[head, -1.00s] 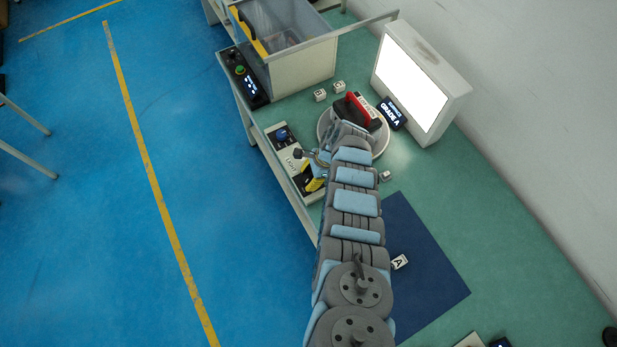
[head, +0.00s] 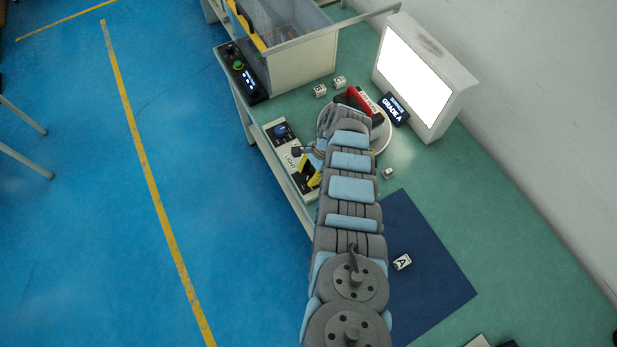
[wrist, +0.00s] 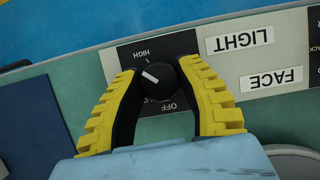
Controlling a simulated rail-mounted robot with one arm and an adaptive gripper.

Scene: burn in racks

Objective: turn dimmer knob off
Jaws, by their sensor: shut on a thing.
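The black dimmer knob (wrist: 157,79) has a white pointer line and sits on a black plate marked HIGH and OFF in the wrist view. Its pointer lies aslant, toward neither word squarely. My gripper (wrist: 158,72) has yellow ribbed fingers with dark inner pads, one on each side of the knob, shut on it. In the head view my gripper (head: 311,172) is over the near end of the light control panel (head: 294,159), and the knob there is hidden by it.
A blue knob (head: 281,131) is at the panel's far end. A lit white screen (head: 413,80), a round plate (head: 381,137) with a red-and-black object (head: 362,102), and small lettered cubes (head: 339,82) are nearby. A clear-walled box (head: 303,68) stands behind.

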